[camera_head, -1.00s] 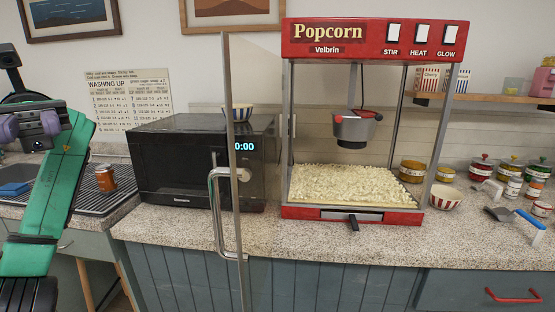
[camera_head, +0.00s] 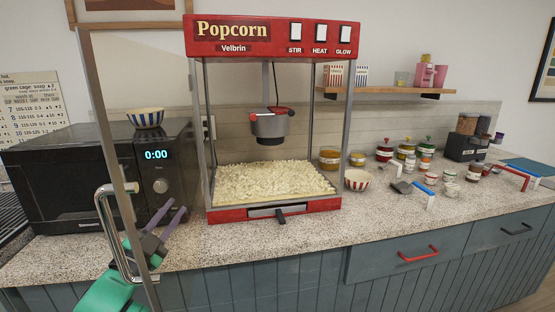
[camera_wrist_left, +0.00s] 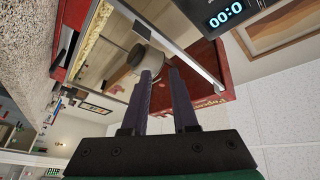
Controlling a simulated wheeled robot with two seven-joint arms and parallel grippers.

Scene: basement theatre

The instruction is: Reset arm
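My left gripper (camera_head: 168,228) has purple fingers on a green arm. It is low at the left in the head view, beside the open glass door's metal handle (camera_head: 108,228) and in front of the microwave (camera_head: 75,180). Its two fingers (camera_wrist_left: 164,95) are apart with nothing between them; they also show in the left wrist view. The red popcorn machine (camera_head: 272,38) stands to the right of the gripper, with popcorn (camera_head: 270,180) inside and a kettle (camera_head: 270,127) hanging above. In the wrist view the machine appears tilted and inverted. My right gripper is not in view.
A blue-striped bowl (camera_head: 146,117) sits on the microwave. Right of the machine are a red-striped bowl (camera_head: 357,180), several jars (camera_head: 425,156) and a scoop (camera_head: 401,187). A wooden shelf (camera_head: 395,91) hangs above. The counter's front edge right of the machine is mostly clear.

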